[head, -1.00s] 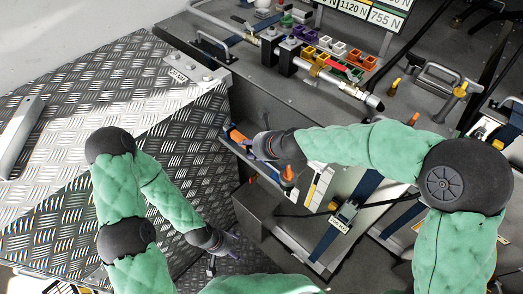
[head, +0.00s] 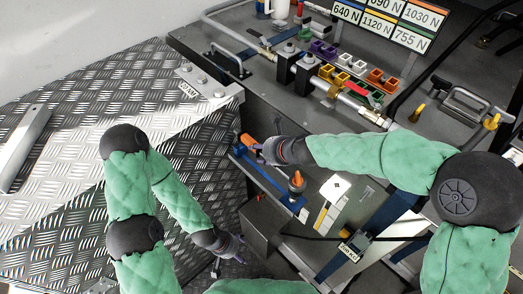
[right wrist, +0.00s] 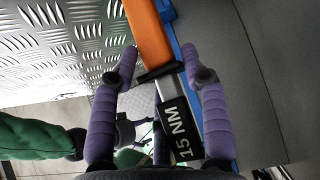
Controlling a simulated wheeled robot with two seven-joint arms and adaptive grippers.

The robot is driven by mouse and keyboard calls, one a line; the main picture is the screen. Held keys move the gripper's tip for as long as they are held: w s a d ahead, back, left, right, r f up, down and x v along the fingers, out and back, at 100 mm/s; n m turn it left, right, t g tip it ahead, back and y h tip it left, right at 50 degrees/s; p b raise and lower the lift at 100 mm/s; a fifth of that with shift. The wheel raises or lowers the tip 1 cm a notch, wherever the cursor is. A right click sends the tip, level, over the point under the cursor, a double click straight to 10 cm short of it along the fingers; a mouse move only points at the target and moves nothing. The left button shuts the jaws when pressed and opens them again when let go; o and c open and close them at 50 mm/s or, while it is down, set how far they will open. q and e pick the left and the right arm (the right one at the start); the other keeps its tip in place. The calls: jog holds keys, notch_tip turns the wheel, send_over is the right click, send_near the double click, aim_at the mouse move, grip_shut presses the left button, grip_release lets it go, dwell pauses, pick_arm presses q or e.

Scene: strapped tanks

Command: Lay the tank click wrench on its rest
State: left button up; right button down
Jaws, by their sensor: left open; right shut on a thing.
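The click wrench has an orange handle (head: 248,142); the right wrist view shows its handle (right wrist: 149,35) and a black label reading 15 NM (right wrist: 180,128). My right gripper (head: 263,150) is shut on the wrench just below the handle; its purple fingers (right wrist: 160,70) lie on either side of the shaft. The blue rest (head: 268,180) is a long narrow strip along the side of the grey bench. The wrench lies along it in the picture; whether they touch I cannot tell. My left gripper (head: 229,245) is open and empty, low over the floor.
An orange-topped tool (head: 297,182) stands at the near end of the rest. A dark grey box (head: 262,222) is below it. A treadplate surface (head: 80,170) fills the left. Coloured blocks (head: 345,62) and a metal rod (head: 355,105) are on the bench top.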

aim_at(281, 169)
jog(key=shift+f+b, duration=2.75)
jog(key=shift+f, duration=0.3)
jog(key=c, duration=0.6)
grip_release()
jog(key=shift+o, duration=0.2)
jog(key=shift+f, duration=0.1)
jog(key=shift+v, duration=6.05)
